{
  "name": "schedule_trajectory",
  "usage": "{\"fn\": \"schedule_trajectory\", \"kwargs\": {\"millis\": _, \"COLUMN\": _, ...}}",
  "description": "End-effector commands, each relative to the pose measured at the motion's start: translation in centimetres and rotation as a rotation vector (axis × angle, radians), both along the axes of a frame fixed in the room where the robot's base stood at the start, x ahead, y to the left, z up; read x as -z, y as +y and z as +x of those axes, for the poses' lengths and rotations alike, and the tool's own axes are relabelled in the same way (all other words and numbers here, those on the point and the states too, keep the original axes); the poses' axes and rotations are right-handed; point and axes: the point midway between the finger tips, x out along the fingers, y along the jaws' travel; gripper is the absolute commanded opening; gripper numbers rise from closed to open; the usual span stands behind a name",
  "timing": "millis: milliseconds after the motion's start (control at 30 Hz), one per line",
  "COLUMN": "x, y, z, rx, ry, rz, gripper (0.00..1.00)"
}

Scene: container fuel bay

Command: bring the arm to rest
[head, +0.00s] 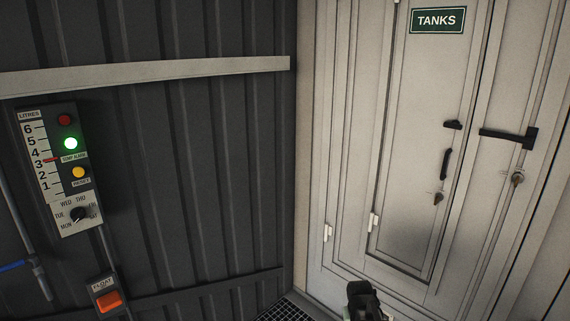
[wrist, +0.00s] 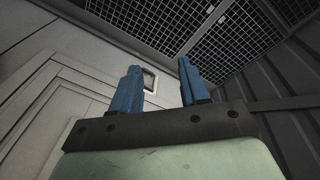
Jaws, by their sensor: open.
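My gripper (wrist: 160,82) shows in the wrist view with its two blue fingers apart and nothing between them. Behind the fingers are a pale panelled wall and dark mesh panels. In the head view only a dark piece of my arm shows at the bottom edge, right of the middle, in front of the pale door. The fingers cannot be made out there. My gripper touches nothing that I can see.
A pale door (head: 410,150) marked TANKS has black handles and keys. A control panel (head: 62,165) with a litre scale, lit green lamp and day dial hangs on the dark ribbed wall (head: 200,150). Below it is an orange FLOAT switch (head: 109,300). A floor grating (head: 285,311) lies in the corner.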

Motion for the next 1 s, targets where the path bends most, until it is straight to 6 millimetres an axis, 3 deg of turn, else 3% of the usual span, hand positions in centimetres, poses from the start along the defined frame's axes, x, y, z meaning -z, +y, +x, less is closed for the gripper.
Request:
{"fn": "schedule_trajectory", "kwargs": {"millis": 100, "x": 3.6, "y": 1.2, "z": -3.6, "rx": 0.003, "ry": 0.065, "rz": 0.039, "gripper": 0.45}}
{"fn": "schedule_trajectory", "kwargs": {"millis": 400, "x": 10.9, "y": 3.6, "z": -12.0, "rx": 0.014, "ry": 0.214, "rz": 0.111, "gripper": 0.45}}
{"fn": "schedule_trajectory", "kwargs": {"millis": 700, "x": 16.6, "y": 5.0, "z": -20.8, "rx": 0.017, "ry": 0.368, "rz": 0.135, "gripper": 0.45}}
{"fn": "schedule_trajectory", "kwargs": {"millis": 1000, "x": 21.1, "y": 5.8, "z": -29.7, "rx": 0.012, "ry": 0.523, "rz": 0.137, "gripper": 0.45}}
